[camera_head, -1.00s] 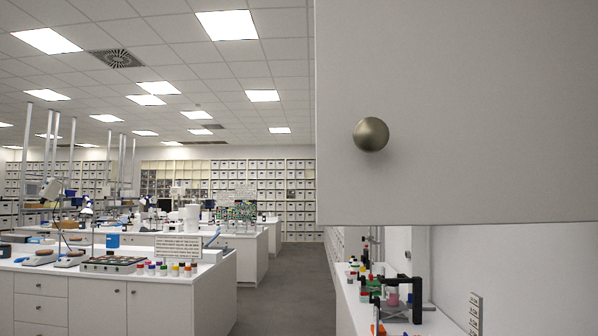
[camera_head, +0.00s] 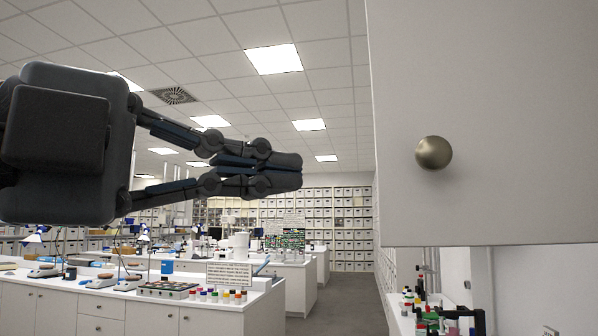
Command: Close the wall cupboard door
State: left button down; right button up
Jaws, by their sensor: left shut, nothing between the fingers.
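The wall cupboard door (camera_head: 520,120) is a large pale grey panel that fills the upper right of the head view. A round brass-coloured knob (camera_head: 433,152) sits near its lower left corner. I cannot tell from this view how far the door stands open; the cupboard's inside is not seen. My left gripper (camera_head: 296,171) is raised in from the left with its dark fingers together and nothing between them. Its tips point right, towards the door, and in the picture a clear gap separates them from the door's left edge. My right gripper is not in view.
Below the door, a white side counter (camera_head: 398,318) holds bottles and black lab gear. At lower left, a white bench (camera_head: 150,308) carries colourful jars (camera_head: 215,295) and a sign (camera_head: 229,273). A grey floor aisle (camera_head: 335,310) runs between them.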

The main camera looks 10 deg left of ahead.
aim_at(391, 188)
pick_arm(q)
jog(key=w+d+p, duration=0.1)
jog(key=w+d, duration=0.1)
jog(key=w, duration=0.1)
jog(key=w+d+p, duration=0.1)
jog(key=w+d, duration=0.1)
jog(key=w, duration=0.1)
jog(key=w+d+p, duration=0.2)
jog(key=w, duration=0.2)
jog(key=shift+d, duration=0.25)
jog(key=shift+d, duration=0.15)
jog(key=shift+r, duration=0.1)
